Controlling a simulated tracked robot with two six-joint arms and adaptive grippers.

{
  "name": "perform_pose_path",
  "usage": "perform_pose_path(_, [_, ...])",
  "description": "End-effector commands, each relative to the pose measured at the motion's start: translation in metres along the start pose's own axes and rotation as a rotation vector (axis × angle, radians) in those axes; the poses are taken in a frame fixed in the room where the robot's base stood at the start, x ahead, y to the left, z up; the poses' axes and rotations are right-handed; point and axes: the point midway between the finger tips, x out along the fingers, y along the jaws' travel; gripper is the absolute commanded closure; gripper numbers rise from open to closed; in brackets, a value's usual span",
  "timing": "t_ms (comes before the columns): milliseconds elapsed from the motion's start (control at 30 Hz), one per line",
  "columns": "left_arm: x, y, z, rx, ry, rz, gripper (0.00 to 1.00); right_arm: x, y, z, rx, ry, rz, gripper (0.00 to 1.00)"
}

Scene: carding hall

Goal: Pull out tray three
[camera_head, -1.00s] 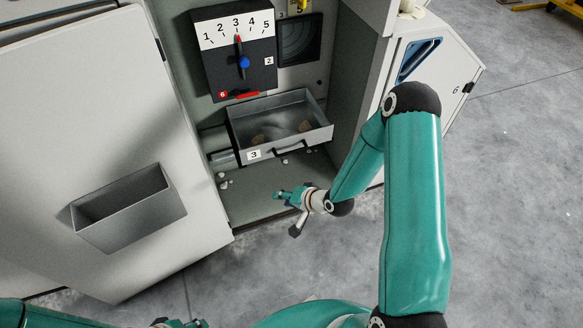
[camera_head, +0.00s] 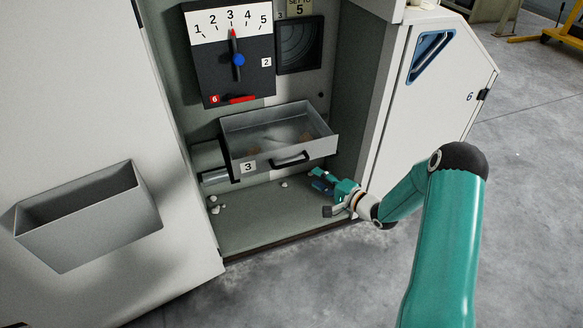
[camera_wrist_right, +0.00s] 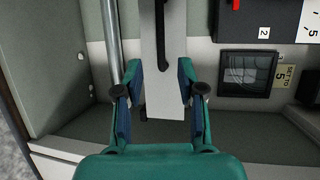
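Tray three (camera_head: 240,135) is a grey metal drawer, slid partly out of the machine's recess, with a little brownish matter inside. Its front carries a white label "3" (camera_head: 248,166) and a black bar handle (camera_head: 290,158). My right gripper (camera_head: 318,190) is open and empty, low at the right of the tray front and apart from the handle. In the right wrist view its fingers (camera_wrist_right: 160,98) are spread, with the pale tray front and the black handle (camera_wrist_right: 165,28) beyond and between them. My left gripper is out of view.
A dial box (camera_head: 230,60) above the tray has its pointer near 3; a card beside it reads "SET TO 5" (camera_head: 299,8). An open door with a grey bin (camera_head: 88,215) stands left. A white cabinet (camera_head: 430,110) stands right. Pale scraps lie on the recess floor.

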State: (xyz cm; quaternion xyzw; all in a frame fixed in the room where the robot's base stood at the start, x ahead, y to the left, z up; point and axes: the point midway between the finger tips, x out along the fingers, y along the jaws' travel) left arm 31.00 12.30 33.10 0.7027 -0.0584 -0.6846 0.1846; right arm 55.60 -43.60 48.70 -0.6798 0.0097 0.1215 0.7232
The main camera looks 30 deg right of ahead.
Motion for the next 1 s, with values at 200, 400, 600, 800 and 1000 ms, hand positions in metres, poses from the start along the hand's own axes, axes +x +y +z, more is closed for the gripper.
perform_pose_path(200, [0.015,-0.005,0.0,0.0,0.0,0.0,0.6,0.05,0.003,0.002,-0.004,-0.003,-0.002,0.61])
perform_pose_path(400, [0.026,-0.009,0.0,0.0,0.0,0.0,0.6,0.091,0.003,0.001,-0.003,-0.002,0.0,0.61])
perform_pose_path(600, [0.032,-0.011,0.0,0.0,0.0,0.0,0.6,0.116,0.002,0.0,-0.002,0.0,0.0,0.61])
perform_pose_path(800, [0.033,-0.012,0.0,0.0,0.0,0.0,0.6,0.125,0.001,0.0,0.0,0.001,0.001,0.61])
perform_pose_path(1000, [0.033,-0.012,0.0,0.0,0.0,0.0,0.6,0.125,0.001,0.0,0.0,0.002,0.001,0.61])
